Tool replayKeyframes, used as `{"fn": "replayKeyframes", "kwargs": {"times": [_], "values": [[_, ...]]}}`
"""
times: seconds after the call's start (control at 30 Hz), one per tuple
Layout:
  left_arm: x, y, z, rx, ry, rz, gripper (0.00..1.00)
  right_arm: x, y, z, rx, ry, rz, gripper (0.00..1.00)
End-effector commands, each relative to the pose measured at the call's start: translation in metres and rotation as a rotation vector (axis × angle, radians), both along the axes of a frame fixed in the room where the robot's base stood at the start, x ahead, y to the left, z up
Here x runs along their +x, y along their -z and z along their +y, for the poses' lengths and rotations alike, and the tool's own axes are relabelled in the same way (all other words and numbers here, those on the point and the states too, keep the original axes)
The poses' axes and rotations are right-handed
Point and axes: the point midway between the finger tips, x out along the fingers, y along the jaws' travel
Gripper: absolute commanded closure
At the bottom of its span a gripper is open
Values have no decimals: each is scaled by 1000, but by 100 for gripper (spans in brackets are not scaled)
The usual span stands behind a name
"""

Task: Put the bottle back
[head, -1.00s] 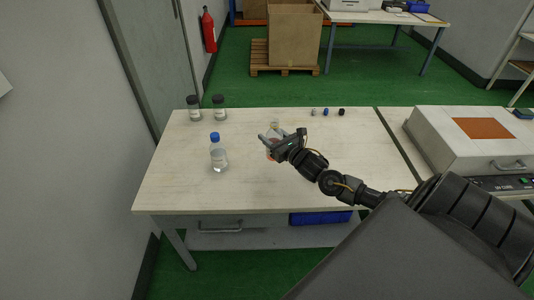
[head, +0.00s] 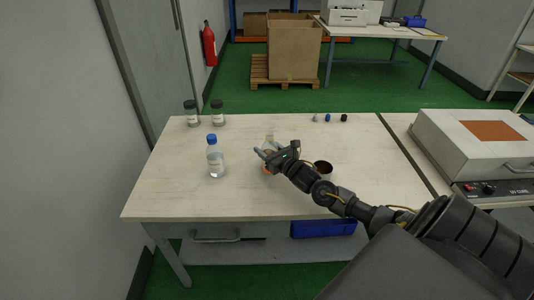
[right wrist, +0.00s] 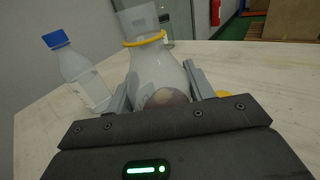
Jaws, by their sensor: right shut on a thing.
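My right gripper (head: 264,154) is over the middle of the table and is shut on a clear glass bottle (head: 269,141). In the right wrist view the bottle (right wrist: 155,70) has a conical body, a wide neck and a yellow ring, and stands between the two fingers (right wrist: 160,92). Something brownish shows in its lower part. The gripper hides its base, so I cannot tell if it touches the table. A clear bottle with a blue cap (head: 216,160) stands upright to the left, apart from the gripper; it also shows in the right wrist view (right wrist: 84,76). My left gripper is out of view.
Two dark-capped jars (head: 218,114) stand at the table's back left. Several small caps (head: 328,118) lie at the back right. A UV cure box (head: 475,145) stands at right. The table's front left is clear.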

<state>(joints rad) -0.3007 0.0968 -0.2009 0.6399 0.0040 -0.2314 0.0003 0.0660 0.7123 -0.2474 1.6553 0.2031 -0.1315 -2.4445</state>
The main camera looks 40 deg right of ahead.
Motion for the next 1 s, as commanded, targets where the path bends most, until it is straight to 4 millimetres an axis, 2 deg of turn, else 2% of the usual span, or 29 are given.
{"fn": "replayKeyframes", "kwargs": {"times": [0.1,0.27,0.3,0.47,0.8,1.0], "values": [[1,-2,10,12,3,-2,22,0,-2,0,-1,0,-1,75],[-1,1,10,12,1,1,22,0,1,0,-1,0,-1,75],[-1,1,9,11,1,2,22,0,2,0,-1,0,0,46],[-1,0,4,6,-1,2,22,0,1,0,-1,0,0,26],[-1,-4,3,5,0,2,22,0,-4,0,-1,0,0,26],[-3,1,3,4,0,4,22,-30,1,0,-3,-3,4,26]]}}
